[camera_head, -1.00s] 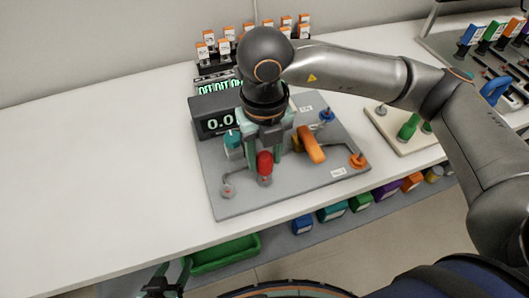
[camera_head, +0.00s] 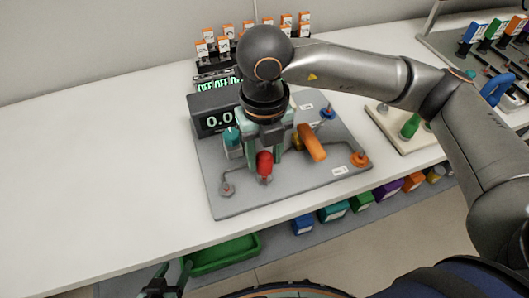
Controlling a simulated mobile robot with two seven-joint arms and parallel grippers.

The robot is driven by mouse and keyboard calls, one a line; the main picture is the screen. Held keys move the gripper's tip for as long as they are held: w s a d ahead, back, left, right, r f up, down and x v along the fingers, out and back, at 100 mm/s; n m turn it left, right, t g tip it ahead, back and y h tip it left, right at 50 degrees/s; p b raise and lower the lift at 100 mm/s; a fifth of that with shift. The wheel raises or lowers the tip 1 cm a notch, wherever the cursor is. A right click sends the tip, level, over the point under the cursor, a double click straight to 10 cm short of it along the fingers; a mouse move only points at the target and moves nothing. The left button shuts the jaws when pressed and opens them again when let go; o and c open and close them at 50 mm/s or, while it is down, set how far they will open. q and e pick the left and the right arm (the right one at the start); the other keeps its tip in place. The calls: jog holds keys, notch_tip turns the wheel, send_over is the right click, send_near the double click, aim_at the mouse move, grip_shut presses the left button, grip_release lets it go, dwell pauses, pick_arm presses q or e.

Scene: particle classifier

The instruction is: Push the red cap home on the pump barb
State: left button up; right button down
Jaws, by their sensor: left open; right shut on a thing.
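The red cap (camera_head: 265,162) sits upright over a small metal fitting (camera_head: 265,179) near the front of the grey board (camera_head: 232,208). I cannot tell how far down on the barb the cap is. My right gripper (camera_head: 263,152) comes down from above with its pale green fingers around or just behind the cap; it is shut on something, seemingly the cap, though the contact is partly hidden. My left gripper (camera_head: 168,279) is open and empty, low at the bottom edge in front of the table.
A display box (camera_head: 215,118) and a teal-capped part (camera_head: 232,138) stand close left of the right gripper. An orange handle (camera_head: 312,143) is close on its right. A bare barb (camera_head: 227,189) is at the front left. The white table's left side is clear. A green tray (camera_head: 225,253) sits below.

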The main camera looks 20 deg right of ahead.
aim_at(264, 155)
pick_arm(q)
jog(key=shift+f+b, duration=1.4)
pick_arm(e)
jog(key=shift+f, duration=1.4)
pick_arm(q)
jog(key=shift+r, duration=0.1)
pick_arm(e)
jog(key=shift+c, duration=1.5)
grip_release()
jog(key=shift+r, duration=0.1)
jog(key=shift+r, duration=0.75)
pick_arm(q)
jog(key=r+p, duration=0.1)
jog(key=d+r, duration=0.1)
jog(key=shift+w+r+p, duration=0.15)
jog(key=shift+r+p, duration=0.15)
jog(key=shift+p, duration=0.05)
pick_arm(e)
notch_tip(264, 155, up, 11)
pick_arm(q)
jog(key=shift+w+r, duration=0.1)
